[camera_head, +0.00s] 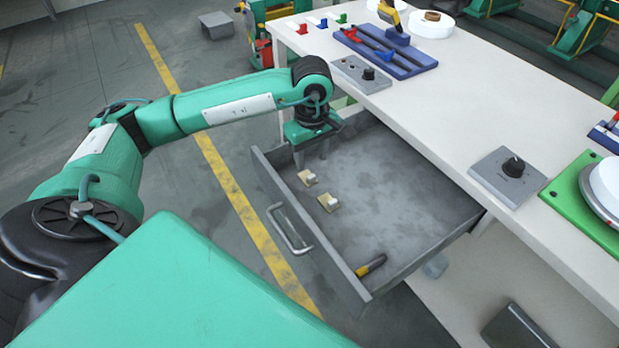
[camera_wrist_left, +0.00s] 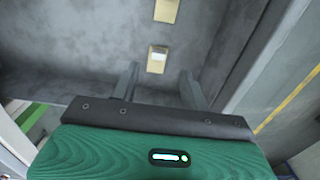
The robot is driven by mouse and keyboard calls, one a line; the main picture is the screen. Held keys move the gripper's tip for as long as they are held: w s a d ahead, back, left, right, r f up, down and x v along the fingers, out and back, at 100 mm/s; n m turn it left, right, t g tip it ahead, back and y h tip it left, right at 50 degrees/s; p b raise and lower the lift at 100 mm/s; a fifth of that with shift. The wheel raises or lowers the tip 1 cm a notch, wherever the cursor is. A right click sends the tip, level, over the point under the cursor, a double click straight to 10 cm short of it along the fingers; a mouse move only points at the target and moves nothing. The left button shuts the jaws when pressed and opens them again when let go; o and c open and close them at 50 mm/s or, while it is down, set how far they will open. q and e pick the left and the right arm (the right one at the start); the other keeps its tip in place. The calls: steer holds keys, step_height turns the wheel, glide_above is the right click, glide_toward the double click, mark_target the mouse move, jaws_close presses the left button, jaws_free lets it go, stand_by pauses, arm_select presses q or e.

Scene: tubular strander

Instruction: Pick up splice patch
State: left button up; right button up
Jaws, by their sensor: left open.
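Two small tan splice patches with pale tops lie on the floor of the open grey drawer (camera_head: 400,170). One patch (camera_head: 308,178) is nearer the drawer's left back, the other patch (camera_head: 328,202) a little nearer its front. My left gripper (camera_head: 311,155) reaches down over the drawer's left end, beyond the first patch in the head view. In the left wrist view the gripper (camera_wrist_left: 158,85) is open and empty, its two fingers apart. One patch (camera_wrist_left: 157,59) shows just beyond and between the fingertips, and the other (camera_wrist_left: 167,10) is farther off at the top edge. My right gripper is not in view.
A yellow and black tool (camera_head: 371,265) lies at the drawer's right end. The drawer front has a metal handle (camera_head: 290,230). The white worktop (camera_head: 450,110) overhangs the drawer's back and carries control boxes and a blue tool tray (camera_head: 385,50).

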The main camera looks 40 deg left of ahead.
mark_target(312, 177)
arm_select(q)
steer(key=shift+w+f, duration=0.1)
steer(key=shift+f, duration=3.45)
jaws_close()
